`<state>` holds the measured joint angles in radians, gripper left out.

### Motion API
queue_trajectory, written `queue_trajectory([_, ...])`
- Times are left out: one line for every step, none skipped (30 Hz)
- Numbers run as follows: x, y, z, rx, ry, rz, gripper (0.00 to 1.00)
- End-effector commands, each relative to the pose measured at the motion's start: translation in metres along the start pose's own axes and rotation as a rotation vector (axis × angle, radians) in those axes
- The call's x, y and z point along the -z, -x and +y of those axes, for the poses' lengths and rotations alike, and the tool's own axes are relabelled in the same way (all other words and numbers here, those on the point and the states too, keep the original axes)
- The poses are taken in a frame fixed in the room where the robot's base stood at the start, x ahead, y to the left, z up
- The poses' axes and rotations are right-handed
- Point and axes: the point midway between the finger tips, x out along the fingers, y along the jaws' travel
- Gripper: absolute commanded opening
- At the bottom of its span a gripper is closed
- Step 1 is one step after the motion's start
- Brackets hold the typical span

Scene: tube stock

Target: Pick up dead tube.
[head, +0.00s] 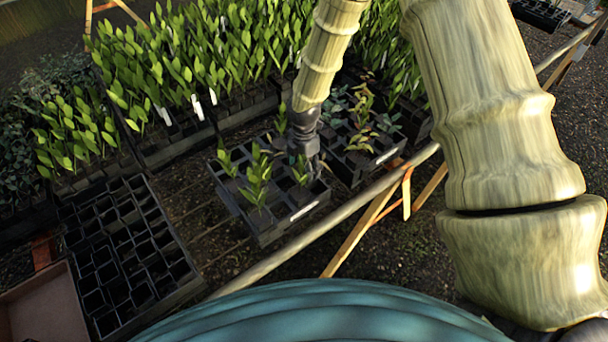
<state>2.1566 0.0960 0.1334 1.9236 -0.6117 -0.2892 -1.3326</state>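A small black tray (268,236) with a white label on its front stands on the bench near the middle of the head view. Several green seedlings (257,178) stand upright in it, and some cells look empty or dark. My gripper (306,168) points down over the back right part of this tray, close to a small green seedling (299,172). Its fingers are dark and small against the tray, so I cannot tell whether they are open or hold anything. I cannot make out a clearly dead tube; one may be hidden behind the gripper.
A neighbouring tray (378,160) on the right holds reddish-brown and grey-green plants. Dense green seedling trays stand behind. An empty black cell tray (125,255) is at left, beside a brown box (45,305). A wooden rail (290,250) runs along the bench's front edge.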

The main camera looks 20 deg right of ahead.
Motion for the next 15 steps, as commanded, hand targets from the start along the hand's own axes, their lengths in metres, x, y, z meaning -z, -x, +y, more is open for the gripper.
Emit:
queue_trajectory([0.0003,-0.0031,-0.0003,0.001,0.000,0.000,0.69])
queue_trajectory([0.0003,-0.0048,-0.0001,0.000,0.001,0.000,0.69])
queue_trajectory([0.0005,-0.0067,0.0001,0.000,0.001,0.000,0.69])
queue_trajectory([0.0005,-0.0080,0.0001,-0.001,0.001,0.000,0.69])
queue_trajectory([0.0006,-0.0090,0.0001,-0.001,0.001,0.000,0.69])
queue_trajectory([0.0007,-0.0100,0.0000,-0.001,0.001,0.000,0.69])
queue_trajectory([0.0007,-0.0105,0.0000,-0.001,0.001,0.000,0.69])
queue_trajectory([0.0007,-0.0107,0.0000,-0.001,0.001,0.000,0.69])
queue_trajectory([0.0006,-0.0109,0.0000,-0.001,0.001,0.000,0.69])
queue_trajectory([0.0006,-0.0109,0.0000,-0.001,0.001,0.000,0.69])
queue_trajectory([0.0006,-0.0108,0.0000,-0.001,0.001,0.000,0.69])
queue_trajectory([0.0005,-0.0108,0.0000,-0.001,0.001,0.000,0.69])
queue_trajectory([0.0005,-0.0107,0.0000,-0.001,0.001,0.000,0.69])
queue_trajectory([0.0005,-0.0107,-0.0001,-0.001,0.001,0.000,0.64])
queue_trajectory([0.0005,-0.0107,-0.0001,-0.001,0.001,0.000,0.57])
